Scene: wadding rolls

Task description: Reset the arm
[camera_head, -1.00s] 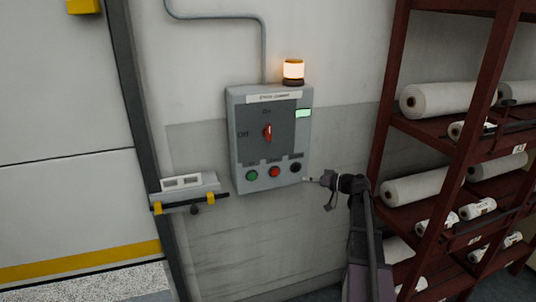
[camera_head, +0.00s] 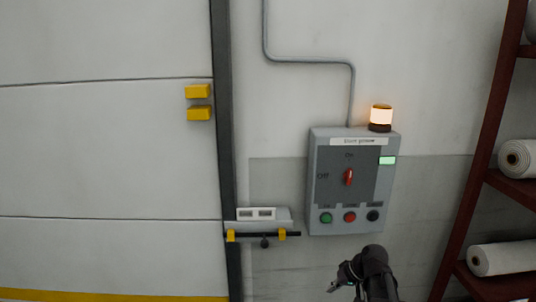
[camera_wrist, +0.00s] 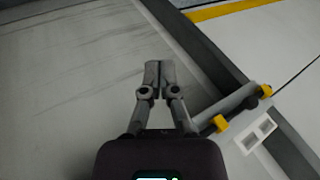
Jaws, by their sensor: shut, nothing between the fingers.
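My gripper (camera_head: 334,287) shows at the bottom of the head view, below the grey control box and apart from it. In the wrist view my gripper (camera_wrist: 158,68) has its two fingers together with nothing between them, in front of bare wall. My dark arm rises from the bottom edge of the head view. The control box (camera_head: 325,147) hangs on the wall with a red rotary switch (camera_head: 348,177) and green, red and black buttons below it.
An orange lamp (camera_head: 381,115) glows on the box. A dark red rack (camera_head: 480,155) with white rolls (camera_head: 503,258) stands at right.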

